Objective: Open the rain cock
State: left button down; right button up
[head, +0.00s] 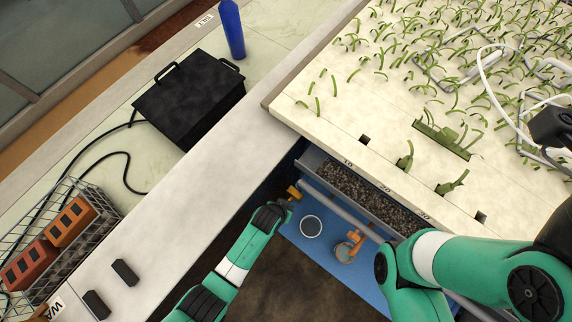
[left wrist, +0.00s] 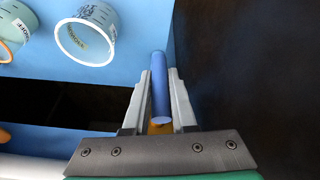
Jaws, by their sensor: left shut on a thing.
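In the left wrist view my left gripper (left wrist: 160,90) is shut around a blue rod-like handle (left wrist: 158,85), with a bit of orange showing at its near end. This looks like the cock's lever, but the cock's body is not clear. In the head view my left gripper (head: 283,203) is at a small orange-yellow fitting (head: 294,192) by the near left corner of the planted bed, above the blue floor. The blue handle is hidden there. My right arm crosses the lower right, and its gripper is not in view.
A labelled cup (head: 311,226) and an orange-handled vessel (head: 345,250) stand close by on the blue surface (head: 320,262). A gravel channel (head: 370,195) runs along the planted bed (head: 335,118). A black box (head: 190,98) and wire basket (head: 58,240) are at left.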

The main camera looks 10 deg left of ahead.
dwell(0.7)
pick_arm(q)
jog(key=shift+g+h, duration=0.3)
jog(key=shift+h, duration=0.1)
jog(key=shift+s+d+n+g+h+p, duration=0.2)
jog(key=shift+d+n+g+h+p, duration=0.15)
jog(key=shift+h, duration=0.45)
jog(key=c, duration=0.7)
grip_release()
jog(key=shift+c, duration=0.2)
jog(key=shift+r, duration=0.1)
